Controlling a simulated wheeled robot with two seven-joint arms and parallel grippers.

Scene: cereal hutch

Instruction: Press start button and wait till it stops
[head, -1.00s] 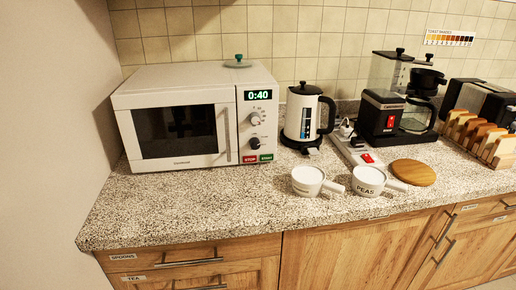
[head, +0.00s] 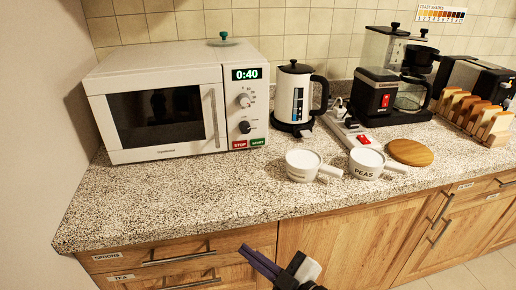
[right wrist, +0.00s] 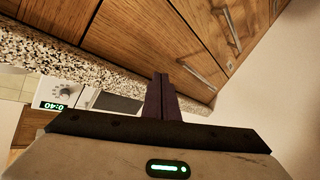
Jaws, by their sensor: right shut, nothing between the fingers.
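The white microwave (head: 165,100) stands on the speckled counter at the left of the head view, door closed. My right gripper (head: 248,252) is in front of the drawers, below the counter edge and well apart from the buttons. Its dark fingers are shut and empty, as the right wrist view (right wrist: 160,95) also shows. There the display (right wrist: 54,106) is seen sideways. My left gripper is not in view.
A kettle (head: 291,95), a power strip (head: 349,134), a coffee maker (head: 378,98) and a toast rack (head: 470,115) stand right of the microwave. Two white pots, one here (head: 302,166), and a wooden disc (head: 410,152) lie nearer. The counter before the microwave is clear.

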